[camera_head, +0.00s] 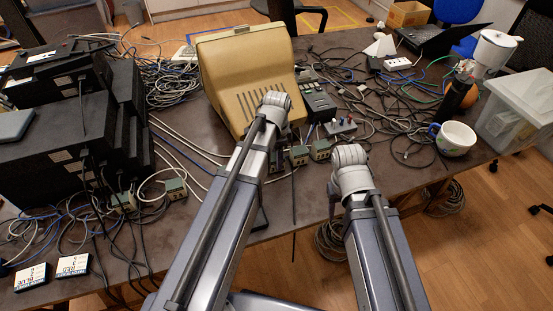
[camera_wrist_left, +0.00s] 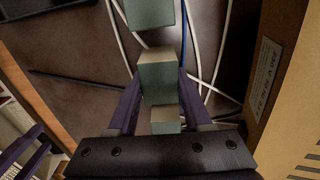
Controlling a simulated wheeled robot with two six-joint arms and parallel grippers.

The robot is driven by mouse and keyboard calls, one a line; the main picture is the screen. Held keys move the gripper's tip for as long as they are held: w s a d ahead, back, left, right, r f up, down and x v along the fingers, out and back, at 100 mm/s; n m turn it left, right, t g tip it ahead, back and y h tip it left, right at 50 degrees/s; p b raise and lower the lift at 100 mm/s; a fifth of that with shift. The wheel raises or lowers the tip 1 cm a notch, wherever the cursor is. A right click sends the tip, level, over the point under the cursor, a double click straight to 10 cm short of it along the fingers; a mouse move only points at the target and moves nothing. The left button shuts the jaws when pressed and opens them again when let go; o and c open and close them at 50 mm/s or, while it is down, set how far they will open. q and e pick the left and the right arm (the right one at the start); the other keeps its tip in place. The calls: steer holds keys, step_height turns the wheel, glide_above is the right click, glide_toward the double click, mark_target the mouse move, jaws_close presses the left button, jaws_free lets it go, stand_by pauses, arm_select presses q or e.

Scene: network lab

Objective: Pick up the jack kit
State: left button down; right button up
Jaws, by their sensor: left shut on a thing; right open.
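In the left wrist view, my left gripper (camera_wrist_left: 158,84) is shut on a small grey-green block with a pale top, which I take to be the jack kit (camera_wrist_left: 158,76). Similar blocks show just beyond the fingertips (camera_wrist_left: 150,12) and nearer the palm (camera_wrist_left: 165,121). I cannot tell whether they are joined to the held one. In the head view, similar small grey-green boxes (camera_head: 299,155) (camera_head: 320,149) stand beside my left arm, in front of the beige case. My arm hides the left fingers there. My right gripper is hidden behind its own arm.
The beige case (camera_head: 245,75) stands close behind the boxes. Black devices (camera_head: 65,145) are stacked at the left. Loose cables cover much of the table. A mug (camera_head: 455,138) and a clear bin (camera_head: 515,110) are at the right. Two small labelled boxes (camera_head: 73,265) lie front left.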

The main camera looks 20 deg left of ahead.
arm_select(q)
step_height(320, 180, up, 10)
steer(key=p, duration=1)
arm_select(e)
step_height(320, 180, up, 10)
